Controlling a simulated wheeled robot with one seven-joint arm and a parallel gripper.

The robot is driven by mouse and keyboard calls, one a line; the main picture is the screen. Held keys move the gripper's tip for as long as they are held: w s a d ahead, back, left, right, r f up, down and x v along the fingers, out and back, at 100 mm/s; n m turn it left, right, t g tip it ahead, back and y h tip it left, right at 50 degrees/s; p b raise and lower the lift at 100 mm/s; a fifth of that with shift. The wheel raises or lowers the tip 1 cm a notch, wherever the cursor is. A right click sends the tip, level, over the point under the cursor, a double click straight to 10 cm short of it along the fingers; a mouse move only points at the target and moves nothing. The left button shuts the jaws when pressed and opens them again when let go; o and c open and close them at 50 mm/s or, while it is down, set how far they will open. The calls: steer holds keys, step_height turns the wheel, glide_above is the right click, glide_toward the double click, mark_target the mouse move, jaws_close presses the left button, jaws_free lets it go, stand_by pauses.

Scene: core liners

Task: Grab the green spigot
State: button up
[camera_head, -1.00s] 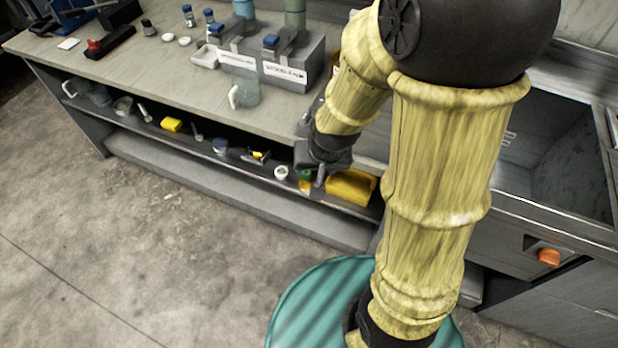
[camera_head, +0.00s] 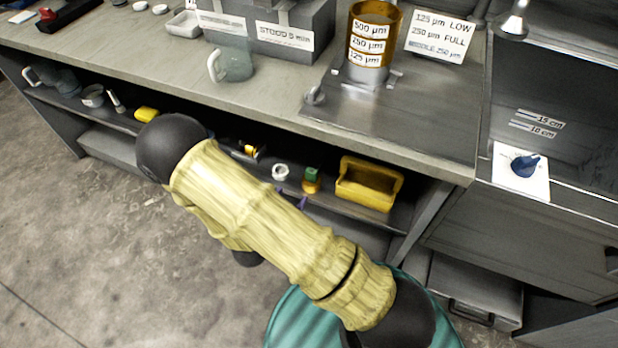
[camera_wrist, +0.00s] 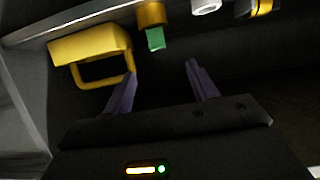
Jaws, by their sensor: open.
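The green spigot (camera_head: 311,173) is a small green block on a brass-coloured base, standing on the lower shelf under the bench. In the wrist view the green spigot (camera_wrist: 155,38) hangs at the upper middle, joined to its brass base. My gripper (camera_wrist: 162,80) has its two purple fingers spread with nothing between them. The spigot lies beyond the fingertips, roughly in line with the gap, and apart from them. In the head view only the purple tips of my gripper (camera_head: 290,196) show at the shelf front, just left of and below the spigot; my arm hides the rest.
A yellow open bin (camera_head: 368,184) stands right of the spigot and shows close to one finger in the wrist view (camera_wrist: 88,45). A white ring (camera_head: 280,171) sits to the left. The benchtop (camera_head: 420,150) overhangs the shelf. Floor is clear at left.

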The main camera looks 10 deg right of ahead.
mark_target(310, 176)
steer(key=shift+s+d+r, duration=0.1)
steer(key=shift+d, duration=0.1)
steer(key=b+x, duration=0.1)
steer(key=x, duration=1.1)
steer(key=shift+d, duration=0.1)
steer(key=x, duration=0.2)
steer(key=b+x, duration=0.1)
steer(key=x, duration=0.1)
steer(key=shift+d+f, duration=0.1)
steer(key=shift+f, duration=0.2)
steer(key=shift+w+d+f, duration=0.15)
steer(key=shift+w+d, duration=0.1)
steer(key=shift+w, duration=0.1)
steer(key=shift+c, duration=0.5)
steer(key=c, duration=1)
